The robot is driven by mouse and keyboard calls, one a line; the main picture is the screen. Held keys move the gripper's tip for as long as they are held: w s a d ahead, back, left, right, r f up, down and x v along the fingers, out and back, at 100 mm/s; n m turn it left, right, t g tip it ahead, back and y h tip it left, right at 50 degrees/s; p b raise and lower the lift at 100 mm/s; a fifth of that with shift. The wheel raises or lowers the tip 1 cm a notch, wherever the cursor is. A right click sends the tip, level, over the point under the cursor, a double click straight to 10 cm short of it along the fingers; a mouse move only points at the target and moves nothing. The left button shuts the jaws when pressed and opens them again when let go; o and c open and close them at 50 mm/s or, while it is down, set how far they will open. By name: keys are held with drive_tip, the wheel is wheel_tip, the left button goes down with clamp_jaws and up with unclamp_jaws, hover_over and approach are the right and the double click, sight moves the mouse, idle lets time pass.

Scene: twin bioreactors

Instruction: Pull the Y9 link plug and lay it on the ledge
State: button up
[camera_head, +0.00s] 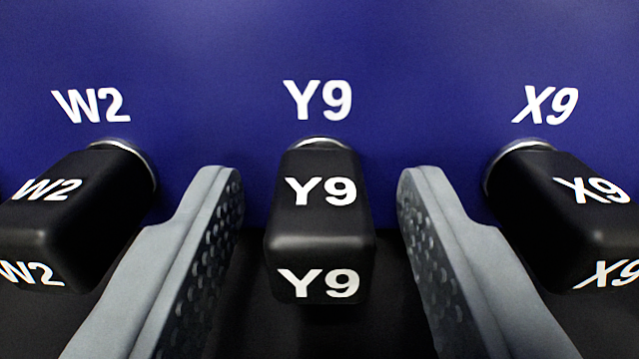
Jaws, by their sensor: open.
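The Y9 link plug (320,222) is a black block with white Y9 labels on its top and front face. It sits in a round metal socket on the blue panel, under a printed Y9. My gripper (320,190) is open, with one grey finger to the left of the plug and one to the right. Gaps show between the plug and both fingers, so neither touches it. The ledge cannot be made out in this view.
The W2 plug (85,205) sits in its socket just left of my left finger. The X9 plug (565,215) sits just right of my right finger. The blue panel (420,60) rises behind them. The area below the plugs is dark.

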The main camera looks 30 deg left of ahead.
sight(320, 283)
idle(0.5)
clamp_jaws()
drive_tip(key=shift+s+d, duration=0.1)
drive_tip(key=shift+s, duration=0.1)
drive_tip(key=shift+v, duration=2.75)
drive_tip(key=shift+w, duration=0.15)
drive_tip(key=shift+x, duration=2.1)
drive_tip(key=shift+f, duration=1.1)
